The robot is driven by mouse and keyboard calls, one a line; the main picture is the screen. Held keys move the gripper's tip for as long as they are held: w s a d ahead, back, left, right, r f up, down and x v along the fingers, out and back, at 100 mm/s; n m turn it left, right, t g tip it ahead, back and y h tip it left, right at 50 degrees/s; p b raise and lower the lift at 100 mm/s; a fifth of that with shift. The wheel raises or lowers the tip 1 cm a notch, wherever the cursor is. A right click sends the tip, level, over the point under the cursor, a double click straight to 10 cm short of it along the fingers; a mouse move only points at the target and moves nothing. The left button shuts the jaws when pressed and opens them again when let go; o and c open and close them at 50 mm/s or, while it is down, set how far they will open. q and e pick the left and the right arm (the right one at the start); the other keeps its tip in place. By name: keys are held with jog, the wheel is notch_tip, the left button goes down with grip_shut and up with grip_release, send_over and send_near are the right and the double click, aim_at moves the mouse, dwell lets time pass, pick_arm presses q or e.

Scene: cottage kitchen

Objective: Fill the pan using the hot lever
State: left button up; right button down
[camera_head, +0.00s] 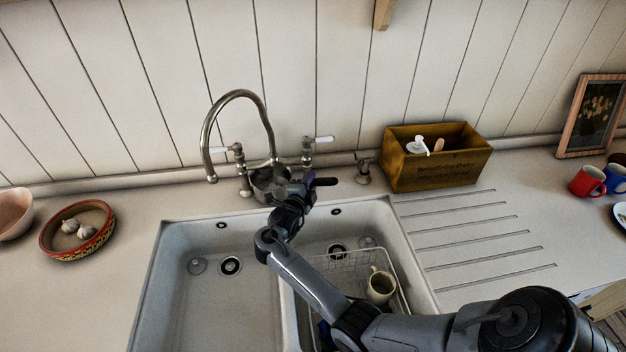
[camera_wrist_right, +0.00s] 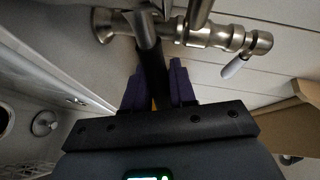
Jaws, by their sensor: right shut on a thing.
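The metal pan (camera_head: 268,184) is in front of the tap base, behind the sink's back edge; its inside is hard to make out. My right gripper (camera_head: 306,190) is shut on its dark handle (camera_wrist_right: 153,75), between purple fingers in the right wrist view. The metal tap (camera_head: 238,95) arches to the left, and its spout end hangs left of the pan. A lever with a white grip (camera_head: 219,150) is left of the tap and another (camera_head: 324,139) is right. I cannot tell which is hot. No water shows. My left gripper is not in view.
The double sink (camera_head: 165,290) lies in front, with a wire rack and a cream mug (camera_head: 381,285) in the right basin. A wooden box (camera_head: 470,165) with a white pump bottle stands right. A bowl of garlic (camera_head: 52,240) is left. Red and blue mugs are far right.

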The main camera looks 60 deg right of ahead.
jog(key=b+x, duration=0.1)
jog(key=x, duration=0.2)
jog(key=shift+d+f, duration=0.2)
jog(key=shift+d, duration=0.05)
jog(key=shift+a+f, duration=0.15)
jog(key=shift+a, duration=0.15)
jog(key=shift+a+f, duration=0.15)
jog(key=shift+a, duration=0.2)
jog(key=shift+d, duration=0.2)
jog(key=c, duration=1.3)
grip_release()
jog(key=shift+f, duration=0.1)
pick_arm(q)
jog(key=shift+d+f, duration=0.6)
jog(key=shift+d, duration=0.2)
pick_arm(e)
jog(key=shift+o, duration=0.5)
